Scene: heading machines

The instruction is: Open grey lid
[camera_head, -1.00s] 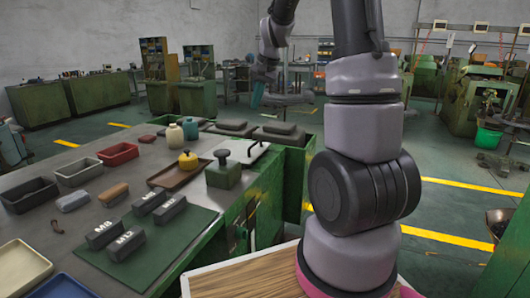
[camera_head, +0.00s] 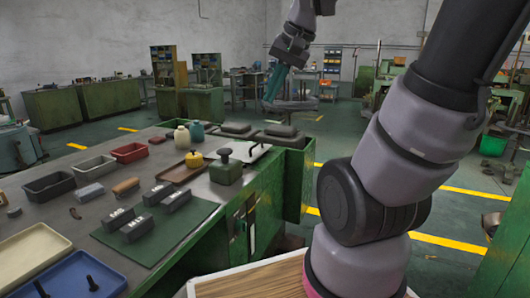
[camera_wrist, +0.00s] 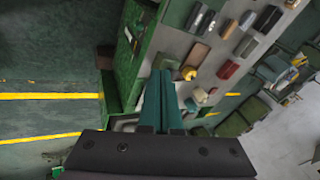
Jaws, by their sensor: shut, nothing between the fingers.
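A flat light-grey lid (camera_head: 243,153) with a dark handle (camera_head: 253,149) lies on the far right end of the bench in the head view. It looks closed and flat. My gripper (camera_head: 268,102) has teal fingers and hangs in the air, appearing above and beyond the lid, apart from it. In the wrist view the gripper (camera_wrist: 162,75) points down toward the bench, its two teal fingers together with nothing between them. A pale patch beside the fingers in that view may be the lid, but I cannot tell.
Marked blocks (camera_head: 120,219) lie on a green mat (camera_head: 165,239). Open floor lies right of the bench.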

